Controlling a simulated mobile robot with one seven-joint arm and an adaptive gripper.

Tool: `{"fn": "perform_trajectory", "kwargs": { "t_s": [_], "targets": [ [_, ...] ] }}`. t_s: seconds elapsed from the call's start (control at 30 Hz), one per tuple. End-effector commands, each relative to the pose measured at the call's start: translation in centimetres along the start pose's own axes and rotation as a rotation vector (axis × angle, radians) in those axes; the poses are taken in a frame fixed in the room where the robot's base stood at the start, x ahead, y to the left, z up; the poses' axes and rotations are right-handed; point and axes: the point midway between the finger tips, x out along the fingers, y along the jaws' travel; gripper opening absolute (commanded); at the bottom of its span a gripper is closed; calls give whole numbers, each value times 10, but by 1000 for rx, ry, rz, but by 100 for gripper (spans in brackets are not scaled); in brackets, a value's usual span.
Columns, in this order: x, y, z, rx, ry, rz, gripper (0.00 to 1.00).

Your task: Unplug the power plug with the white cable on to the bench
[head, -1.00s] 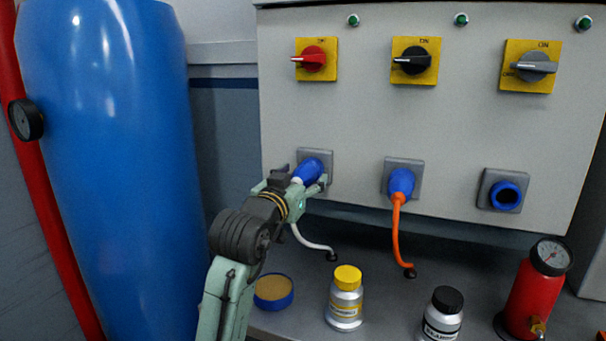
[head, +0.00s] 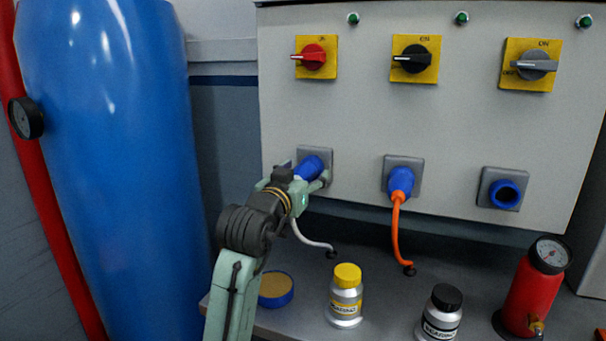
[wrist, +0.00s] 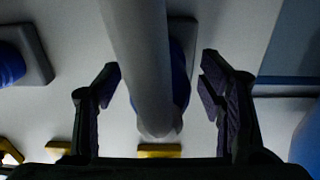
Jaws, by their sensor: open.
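The blue power plug (head: 309,166) with the white cable (head: 310,240) sits in the left socket of the grey panel. In the wrist view the pale cable end (wrist: 140,60) runs between my fingers, with the blue plug body (wrist: 181,75) behind it. My gripper (head: 299,184) is at the plug in the head view. In the wrist view my gripper (wrist: 160,88) is open, its fingers either side of the plug and cable with gaps showing on both sides. The gripper hides part of the plug's lower end. The bench (head: 385,290) lies below the panel.
A blue plug (head: 401,182) with an orange cable (head: 397,235) is in the middle socket. The right socket (head: 504,193) is empty. A yellow-capped bottle (head: 345,296), black-capped bottle (head: 440,315), blue tin (head: 276,290) and red gauge cylinder (head: 532,290) stand on the bench.

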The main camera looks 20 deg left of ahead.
Motion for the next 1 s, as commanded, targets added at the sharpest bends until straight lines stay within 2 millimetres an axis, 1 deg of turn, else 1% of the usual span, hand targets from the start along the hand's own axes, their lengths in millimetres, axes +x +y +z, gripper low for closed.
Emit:
{"fn": "perform_trajectory", "kwargs": {
  "t_s": [0.57, 1.0],
  "targets": [
    [0, 1, 0, 0, 1, 1, 63],
    [0, 0, 0, 0, 1, 0, 33]
  ]
}}
